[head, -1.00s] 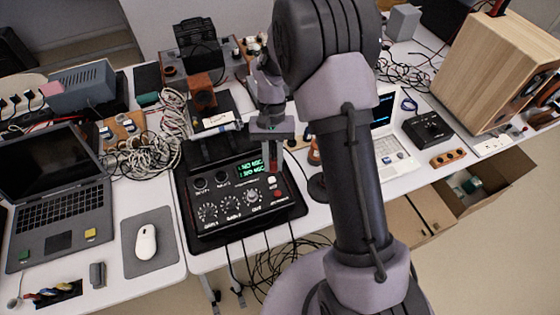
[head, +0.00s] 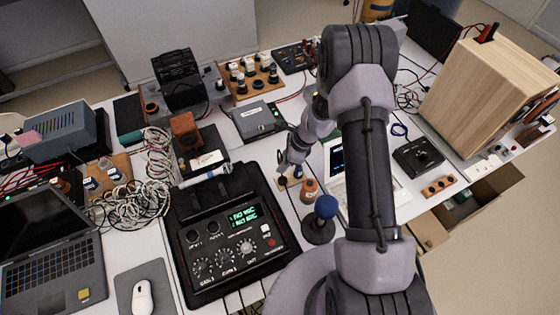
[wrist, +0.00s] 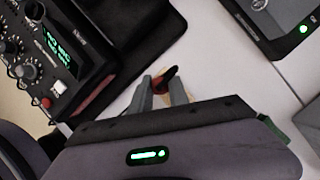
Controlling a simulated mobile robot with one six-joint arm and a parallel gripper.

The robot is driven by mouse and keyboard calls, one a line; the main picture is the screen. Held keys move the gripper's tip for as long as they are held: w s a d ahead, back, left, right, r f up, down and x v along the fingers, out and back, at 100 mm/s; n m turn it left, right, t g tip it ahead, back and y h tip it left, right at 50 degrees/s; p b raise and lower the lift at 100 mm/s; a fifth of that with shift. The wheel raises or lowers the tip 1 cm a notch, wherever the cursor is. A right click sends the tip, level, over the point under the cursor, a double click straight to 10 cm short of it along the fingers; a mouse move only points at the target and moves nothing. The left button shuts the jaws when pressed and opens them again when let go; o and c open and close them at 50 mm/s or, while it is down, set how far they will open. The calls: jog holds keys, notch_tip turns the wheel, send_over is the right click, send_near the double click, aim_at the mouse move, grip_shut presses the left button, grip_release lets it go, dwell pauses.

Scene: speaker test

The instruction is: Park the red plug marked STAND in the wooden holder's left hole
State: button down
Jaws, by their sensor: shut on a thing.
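My gripper (wrist: 160,86) is shut on a red plug (wrist: 164,76), which shows dark red between the fingertips in the wrist view. Its STAND marking cannot be read. In the head view my gripper (head: 286,166) is right of the black control box, and the plug cannot be made out there. A small tan wooden piece (head: 283,184), probably the holder, shows just below my gripper in the head view. My gripper hides part of it, and its holes are not clear. I cannot tell whether the plug touches it.
The black control box (head: 232,271) with a green display stands left of my gripper. An orange-capped jar (head: 309,190) and a blue-topped stand (head: 325,207) are close by on the right. A wooden block with dark holes (head: 439,187) lies further right.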

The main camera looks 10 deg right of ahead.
jog(key=shift+s+f+b, duration=0.3)
jog(key=shift+f+b, duration=0.05)
jog(key=shift+f, duration=0.15)
jog(key=shift+w+f+b, duration=0.1)
jog(key=shift+f+b, duration=1.9)
jog(key=shift+f, duration=0.55)
jog(key=shift+f+b, duration=0.25)
jog(key=shift+b, duration=0.15)
jog(key=c, duration=1.2)
grip_release()
jog(key=shift+r, duration=0.1)
